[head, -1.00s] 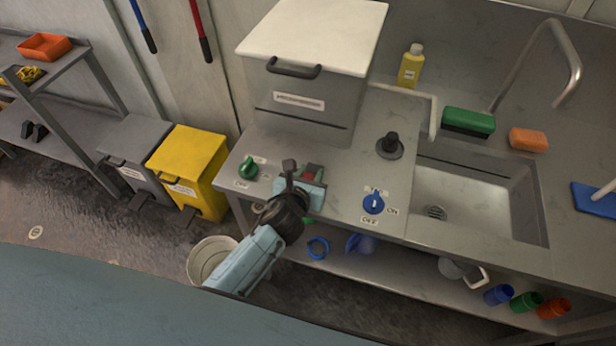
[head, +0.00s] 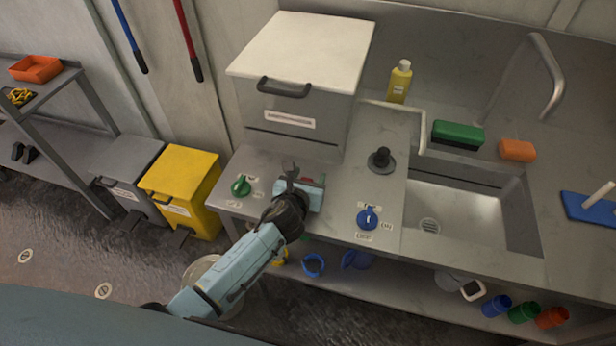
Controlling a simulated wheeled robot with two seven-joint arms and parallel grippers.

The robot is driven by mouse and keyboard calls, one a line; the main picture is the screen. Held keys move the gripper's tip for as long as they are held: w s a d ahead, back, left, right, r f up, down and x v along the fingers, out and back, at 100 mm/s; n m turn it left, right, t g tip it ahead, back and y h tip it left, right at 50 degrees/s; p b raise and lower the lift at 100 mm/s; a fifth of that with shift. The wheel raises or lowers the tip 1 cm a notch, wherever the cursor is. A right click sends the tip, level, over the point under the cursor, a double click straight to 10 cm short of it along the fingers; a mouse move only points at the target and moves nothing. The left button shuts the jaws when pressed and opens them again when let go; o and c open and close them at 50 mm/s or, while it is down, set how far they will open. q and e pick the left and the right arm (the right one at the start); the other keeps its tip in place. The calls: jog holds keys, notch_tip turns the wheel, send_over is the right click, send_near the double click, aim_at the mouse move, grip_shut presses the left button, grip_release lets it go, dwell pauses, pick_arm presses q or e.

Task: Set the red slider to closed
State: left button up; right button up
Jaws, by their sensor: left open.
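The red slider (head: 312,181) is on the grey counter, between the green knob and the blue knob. The slider's setting cannot be read. My left gripper is open and right at the slider, with a dark finger on the slider's left side. I cannot tell whether it touches the slider. My right gripper is out of view.
A green knob (head: 241,186) sits left of the gripper, and a blue knob (head: 368,218) and black knob (head: 381,160) sit right. A lidded grey box (head: 300,52) stands behind. The sink (head: 460,215) is right; a yellow bin (head: 182,190) stands left.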

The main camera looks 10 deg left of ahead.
pick_arm(q)
jog(key=shift+s, duration=0.15)
jog(key=p+v, duration=0.2)
jog(key=v, duration=1.1)
jog(key=shift+r, duration=0.1)
